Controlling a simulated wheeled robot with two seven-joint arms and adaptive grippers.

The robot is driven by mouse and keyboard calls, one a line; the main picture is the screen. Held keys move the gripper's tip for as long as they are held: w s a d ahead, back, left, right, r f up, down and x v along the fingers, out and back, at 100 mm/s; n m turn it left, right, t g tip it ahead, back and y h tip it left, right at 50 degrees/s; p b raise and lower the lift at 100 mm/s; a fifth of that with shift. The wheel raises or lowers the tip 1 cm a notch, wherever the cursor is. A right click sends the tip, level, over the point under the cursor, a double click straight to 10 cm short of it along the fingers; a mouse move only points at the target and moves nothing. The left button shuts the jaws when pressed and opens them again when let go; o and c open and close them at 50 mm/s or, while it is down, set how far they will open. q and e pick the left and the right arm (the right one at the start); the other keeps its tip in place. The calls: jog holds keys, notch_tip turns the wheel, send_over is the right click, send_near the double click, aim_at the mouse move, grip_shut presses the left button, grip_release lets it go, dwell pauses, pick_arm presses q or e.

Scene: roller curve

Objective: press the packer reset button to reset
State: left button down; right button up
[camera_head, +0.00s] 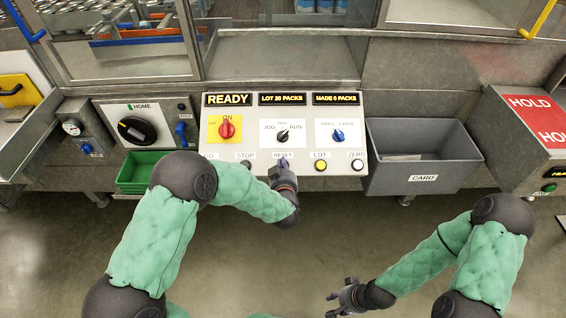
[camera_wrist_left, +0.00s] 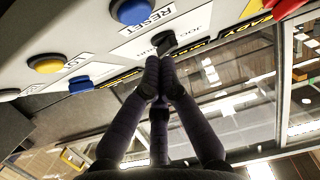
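The packer's control panel (camera_head: 203,145) carries a row of labelled buttons along its lower edge. The RESET label (camera_head: 283,154) is just above my left gripper (camera_head: 279,166), which covers the button in the head view. In the left wrist view the blue reset button (camera_wrist_left: 131,11) is at the top, beside its RESET label (camera_wrist_left: 148,19). There my left gripper (camera_wrist_left: 160,70) has its fingers together and empty, apart from the button in the picture; contact is not visible. My right gripper (camera_head: 337,300) is low in the head view, empty, with fingers apart.
The yellow LOT button (camera_head: 320,166) and white ZERO button (camera_head: 357,165) are to the right. A red knob (camera_head: 227,128), mode knob (camera_head: 283,136) and blue size knob (camera_head: 338,135) sit above. A grey CARD bin (camera_head: 423,178) and green bin (camera_head: 137,187) flank the panel.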

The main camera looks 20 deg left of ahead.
pick_arm(q)
jog(key=shift+s+d+r+p, duration=0.1)
jog(key=shift+s+r+p, duration=0.25)
jog(key=shift+r, duration=0.15)
jog(key=shift+s+d+r+p, duration=0.1)
jog(key=shift+s+r+p, duration=0.1)
jog(key=shift+r+p, duration=0.25)
jog(key=s+d+f+m+g+h, duration=0.1)
jog(key=s+d+f+g+h, duration=0.2)
jog(key=s+f, duration=0.45)
jog(key=s+d+f+m+g+h, duration=0.1)
jog(key=s+f+g+h, duration=0.25)
jog(key=f, duration=0.75)
jog(key=s+d+f+g+h, duration=0.1)
jog(key=s+f+g, duration=0.2)
jog(key=s, duration=0.6)
jog(key=s+d+f+g+h, duration=0.1)
jog(key=s+f+g, duration=0.3)
jog(key=s, duration=0.5)
jog(key=shift+s+d+f+n, duration=0.25)
jog(key=shift+s+d+n, duration=0.05)
jog(key=shift+d, duration=0.3)
